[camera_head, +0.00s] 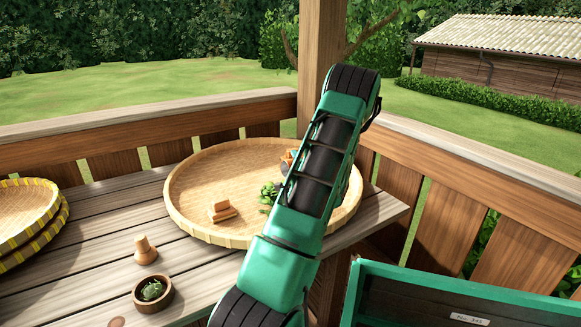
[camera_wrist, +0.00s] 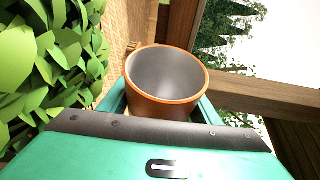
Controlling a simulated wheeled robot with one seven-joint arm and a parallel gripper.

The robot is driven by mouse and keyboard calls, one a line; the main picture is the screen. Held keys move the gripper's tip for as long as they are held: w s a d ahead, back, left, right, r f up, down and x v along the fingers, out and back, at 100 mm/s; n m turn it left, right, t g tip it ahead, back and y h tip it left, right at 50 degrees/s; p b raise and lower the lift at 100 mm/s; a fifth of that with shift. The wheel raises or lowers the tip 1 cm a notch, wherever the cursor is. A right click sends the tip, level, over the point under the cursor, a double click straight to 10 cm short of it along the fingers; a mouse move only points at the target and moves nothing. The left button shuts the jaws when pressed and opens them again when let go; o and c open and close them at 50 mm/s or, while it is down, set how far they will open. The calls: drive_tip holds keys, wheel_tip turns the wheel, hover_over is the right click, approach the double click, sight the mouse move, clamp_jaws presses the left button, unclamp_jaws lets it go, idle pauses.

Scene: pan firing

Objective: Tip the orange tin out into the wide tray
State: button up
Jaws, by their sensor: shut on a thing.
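The orange tin (camera_wrist: 165,108) is in my gripper (camera_wrist: 162,104), which is shut around its sides. Its open mouth shows a bare grey inside in the wrist view; the deepest part is hard to see. In the head view, my arm hides most of the gripper, and a small orange patch, probably the tin (camera_head: 289,158), shows beside it over the wide tray. The wide tray (camera_head: 190,190) is a round woven basket on the table. Green leaves (camera_head: 268,192) lie in it near my arm, and they fill the left of the wrist view (camera_wrist: 60,60).
Small wooden blocks (camera_head: 222,211) lie in the tray. A wooden peg-like piece (camera_head: 145,250) and a bowl with greens (camera_head: 153,292) stand in front. Stacked yellow-rimmed trays (camera_head: 25,215) are at left. A post (camera_head: 318,50) and railing (camera_head: 110,130) stand behind; a green crate (camera_head: 440,290) is at right.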

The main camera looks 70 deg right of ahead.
sight(286, 164)
drive_tip(key=shift+s+d+r+m+y, duration=0.2)
drive_tip(key=shift+m+y, duration=0.3)
drive_tip(key=shift+m, duration=0.3)
drive_tip(key=m+y, duration=0.1)
drive_tip(key=r+m, duration=0.1)
drive_tip(key=m, duration=0.1)
drive_tip(key=shift+t+y, duration=0.3)
drive_tip(key=shift+y, duration=0.1)
drive_tip(key=m, duration=0.1)
drive_tip(key=y, duration=0.1)
drive_tip(key=m, duration=0.1)
drive_tip(key=shift+w+a+r+m, duration=0.15)
drive_tip(key=shift+w+a+m, duration=0.1)
drive_tip(key=shift+a+m, duration=0.05)
drive_tip(key=shift+w+a+m+t+y, duration=0.3)
drive_tip(key=shift+m+t+y, duration=0.1)
drive_tip(key=shift+m+y, duration=0.15)
drive_tip(key=shift+w+a+m+t+y, duration=0.25)
drive_tip(key=shift+m+t+y, duration=0.2)
drive_tip(key=shift+m, duration=0.2)
drive_tip(key=shift+w+a+f+m+t+y, duration=0.45)
drive_tip(key=shift+a+m+y, duration=0.15)
drive_tip(key=shift+m, duration=0.3)
drive_tip(key=shift+w+a+r+m+y, duration=0.1)
drive_tip(key=shift+w+a+m+y, duration=0.1)
drive_tip(key=shift+m+y, duration=0.15)
drive_tip(key=shift+s+r, duration=0.1)
drive_tip(key=shift+r, duration=2.35)
